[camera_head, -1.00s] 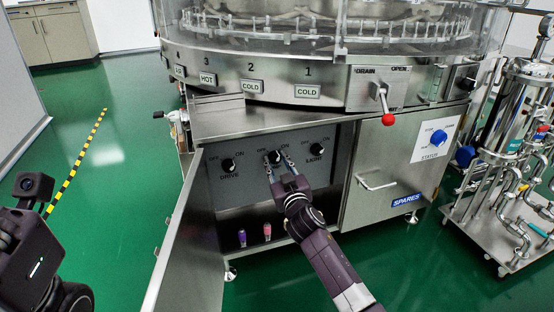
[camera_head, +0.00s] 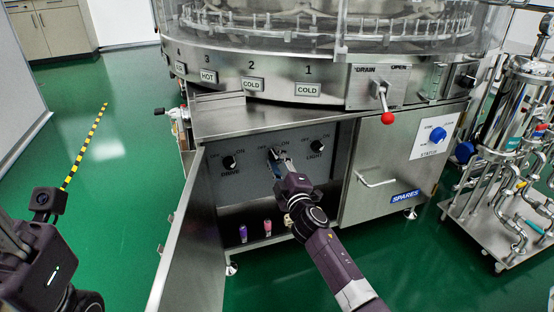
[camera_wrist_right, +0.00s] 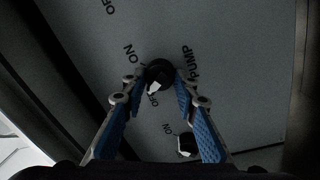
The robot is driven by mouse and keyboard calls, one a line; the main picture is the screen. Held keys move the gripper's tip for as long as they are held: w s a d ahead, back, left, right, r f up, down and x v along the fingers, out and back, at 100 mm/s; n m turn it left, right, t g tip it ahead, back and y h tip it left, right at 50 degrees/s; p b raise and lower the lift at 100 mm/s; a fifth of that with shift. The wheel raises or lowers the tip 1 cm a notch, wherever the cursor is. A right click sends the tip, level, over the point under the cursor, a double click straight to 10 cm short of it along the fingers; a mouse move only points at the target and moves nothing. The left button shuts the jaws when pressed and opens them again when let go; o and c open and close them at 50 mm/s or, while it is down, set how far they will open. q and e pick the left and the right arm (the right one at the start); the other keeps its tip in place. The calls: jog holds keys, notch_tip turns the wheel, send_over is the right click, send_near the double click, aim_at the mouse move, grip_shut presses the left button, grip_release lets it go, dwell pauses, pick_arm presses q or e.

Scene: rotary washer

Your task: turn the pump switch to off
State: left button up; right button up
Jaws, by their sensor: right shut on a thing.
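The pump switch (camera_head: 273,155) is a black round knob on the grey panel inside the open cabinet. In the right wrist view the knob (camera_wrist_right: 159,72) sits between the two blue-padded fingers, and its white mark is on the side toward the OFF label. My right gripper (camera_head: 280,165) is shut on the knob and hides part of it in the head view; its fingertips (camera_wrist_right: 162,78) also show in the wrist view. My left gripper (camera_head: 38,262) is at the left edge, away from the panel, and its fingers cannot be made out.
The drive switch (camera_head: 229,162) is left of the pump switch and the light switch (camera_head: 317,174) right of it. The open cabinet door (camera_head: 185,235) stands at the left. A red-tipped drain lever (camera_head: 388,118) is above right. Small bottles (camera_head: 243,233) stand on the shelf below.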

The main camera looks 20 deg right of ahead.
jog(key=shift+f+n, duration=0.1)
jog(key=shift+n, duration=1.2)
jog(key=o, duration=1.2)
jog(key=shift+c, duration=0.2)
jog(key=shift+s, duration=0.1)
jog(key=s, duration=1.2)
jog(key=shift+d+f, duration=0.2)
jog(key=shift+f, duration=0.2)
jog(key=shift+f, duration=0.1)
